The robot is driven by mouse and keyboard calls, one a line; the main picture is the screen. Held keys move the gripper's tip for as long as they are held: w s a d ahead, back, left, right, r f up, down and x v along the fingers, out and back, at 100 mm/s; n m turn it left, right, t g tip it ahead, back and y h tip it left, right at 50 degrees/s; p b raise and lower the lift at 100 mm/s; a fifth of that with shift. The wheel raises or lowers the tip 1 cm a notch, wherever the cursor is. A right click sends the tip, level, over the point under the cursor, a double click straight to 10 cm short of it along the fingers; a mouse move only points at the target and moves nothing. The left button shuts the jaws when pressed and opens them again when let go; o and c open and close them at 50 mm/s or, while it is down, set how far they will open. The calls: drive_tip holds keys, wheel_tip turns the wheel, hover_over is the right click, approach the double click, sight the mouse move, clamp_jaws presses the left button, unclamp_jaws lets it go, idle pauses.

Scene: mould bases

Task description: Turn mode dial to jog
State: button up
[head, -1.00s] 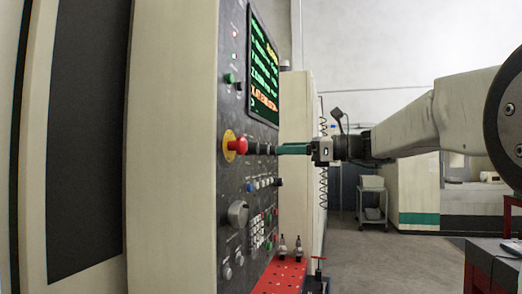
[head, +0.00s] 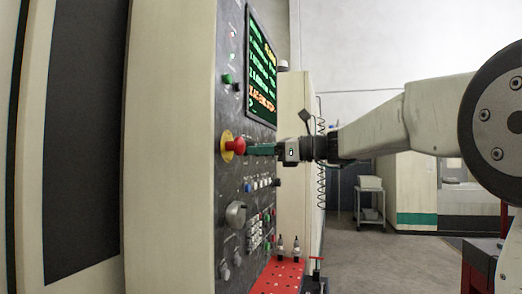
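The control panel (head: 262,120) of the machine stands at left centre, seen at a steep angle. My gripper (head: 250,149) reaches in from the right, level, with its green fingers at the panel face just right of the red emergency stop button (head: 237,146). The fingers cover the spot where black knobs showed, so the mode dial and its setting are hidden or cannot be made out. The fingers are seen side-on; whether they are open or closed around a knob cannot be told.
A screen (head: 262,70) with green and orange text is above my gripper. Below are small push buttons (head: 262,184) and a large grey knob (head: 236,214). A red perforated shelf (head: 279,277) with tool holders juts out at the bottom. A cart (head: 370,205) stands farther back.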

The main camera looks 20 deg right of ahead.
drive_tip(key=shift+n, duration=7.8)
drive_tip(key=shift+w, duration=0.1)
drive_tip(key=o, duration=1)
drive_tip(key=shift+d, duration=0.15)
